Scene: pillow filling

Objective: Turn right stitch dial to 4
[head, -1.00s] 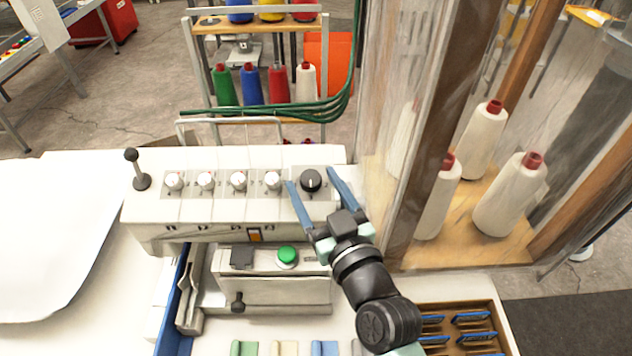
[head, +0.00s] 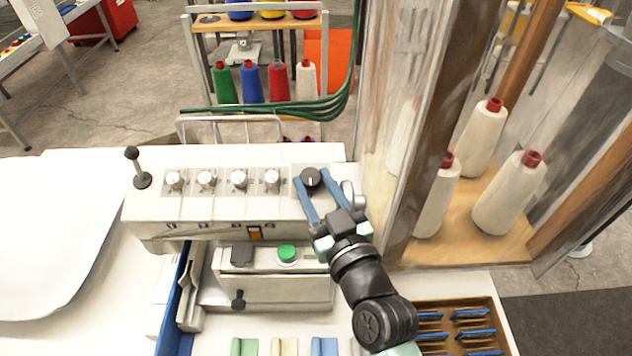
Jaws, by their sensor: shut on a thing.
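A black round dial (head: 311,178) sits at the right end of the machine's top panel, to the right of a row of several silver dials (head: 239,179). The black dial has a white pointer line; the number it points at is too small to read. My gripper (head: 315,183) reaches up from below right, its two blue fingers on either side of the black dial and shut on it. The fingers cover parts of the dial's sides.
A black-knobbed lever (head: 137,168) stands left of the dials. A green button (head: 287,253) is on the box below. A wood-framed clear panel (head: 428,130) rises close on the right, with white thread cones (head: 480,141) behind it. A wooden tray (head: 458,309) lies lower right.

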